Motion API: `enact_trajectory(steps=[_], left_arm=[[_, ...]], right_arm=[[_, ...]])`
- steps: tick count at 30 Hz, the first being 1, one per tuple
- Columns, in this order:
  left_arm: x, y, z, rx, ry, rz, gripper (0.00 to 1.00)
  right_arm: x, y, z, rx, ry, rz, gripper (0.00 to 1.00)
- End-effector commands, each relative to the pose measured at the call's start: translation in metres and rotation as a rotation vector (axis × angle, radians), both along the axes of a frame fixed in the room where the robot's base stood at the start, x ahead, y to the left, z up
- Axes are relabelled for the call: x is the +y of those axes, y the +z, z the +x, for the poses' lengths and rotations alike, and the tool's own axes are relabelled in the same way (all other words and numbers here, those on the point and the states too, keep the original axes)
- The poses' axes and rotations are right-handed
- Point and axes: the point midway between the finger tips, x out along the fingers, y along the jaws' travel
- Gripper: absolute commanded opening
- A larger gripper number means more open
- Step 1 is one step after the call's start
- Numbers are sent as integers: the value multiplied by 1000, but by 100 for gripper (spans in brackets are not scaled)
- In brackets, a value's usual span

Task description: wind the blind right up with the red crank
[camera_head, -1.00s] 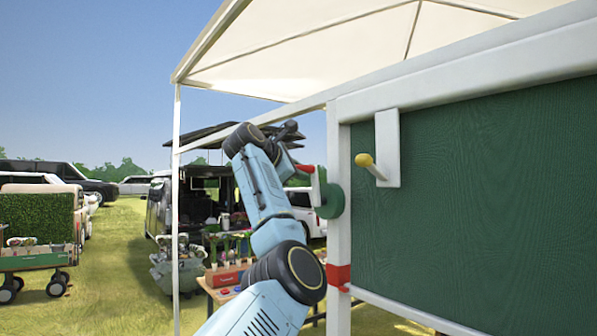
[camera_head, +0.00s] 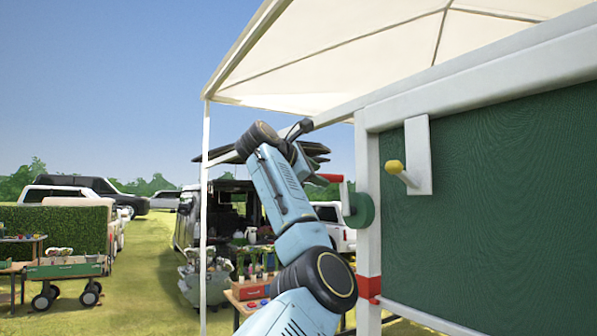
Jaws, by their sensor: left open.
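The red crank handle (camera_head: 331,178) sticks out to the left on a pale arm beside a green round hub (camera_head: 359,210) on the white post. The dark green panel (camera_head: 490,210) in the white frame fills the right side and looks like the blind, lowered. My left arm rises from the bottom, and its dark gripper (camera_head: 303,130) is above and left of the crank, apart from the handle as far as I can tell. It is open; its fingers are small and partly hidden by the wrist. My right gripper is not in view.
A white bracket with a yellow-tipped peg (camera_head: 394,167) is fixed on the panel. A red band (camera_head: 368,289) wraps the post below the hub. A white canopy (camera_head: 350,50) is overhead. A van, a table with flowers and a green cart (camera_head: 65,268) stand beyond on grass.

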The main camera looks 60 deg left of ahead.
Motion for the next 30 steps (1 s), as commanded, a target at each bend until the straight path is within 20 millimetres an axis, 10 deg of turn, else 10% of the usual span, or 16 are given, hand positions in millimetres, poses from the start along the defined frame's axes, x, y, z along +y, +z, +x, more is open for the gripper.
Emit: enact_trajectory(steps=[13, 30], left_arm=[[-25, 20, -74, -4, 0, 1, 43], [-33, 10, -63, 47, 2, 54, 43]], right_arm=[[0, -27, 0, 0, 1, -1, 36], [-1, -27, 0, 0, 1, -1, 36]])
